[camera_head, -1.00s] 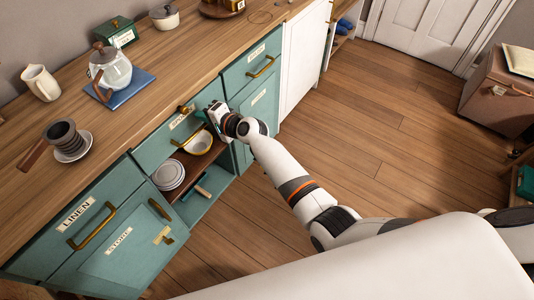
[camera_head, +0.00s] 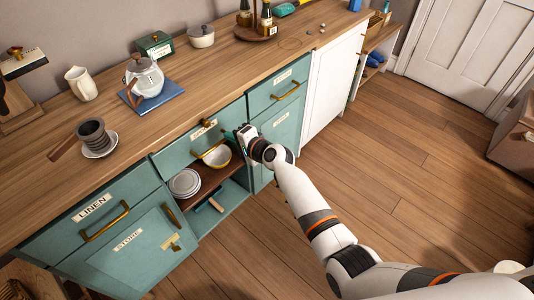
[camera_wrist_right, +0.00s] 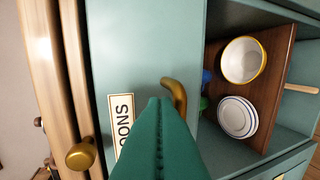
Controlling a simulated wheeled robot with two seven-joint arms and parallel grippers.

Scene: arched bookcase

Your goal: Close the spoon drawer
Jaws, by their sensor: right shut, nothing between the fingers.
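The spoon drawer (camera_head: 178,157) is in the top row of the teal cabinet. Its front looks about level with its neighbours, though I cannot tell if a small gap is left. Its brass handle (camera_head: 212,154) also shows in the right wrist view (camera_wrist_right: 176,95), beside the partly hidden "SPOONS" label (camera_wrist_right: 121,123). My right gripper (camera_head: 243,139) is at the drawer's right end. Its green fingers (camera_wrist_right: 160,108) are shut and empty, and overlap the drawer front and part of the handle in the wrist view. Contact is unclear. My left gripper is not in view.
Below the drawer is an open shelf with a yellow-rimmed bowl (camera_head: 217,156) and stacked plates (camera_head: 185,183). The linen drawer (camera_head: 75,221) is to the left. A brass knob (camera_head: 208,123) is near the counter edge.

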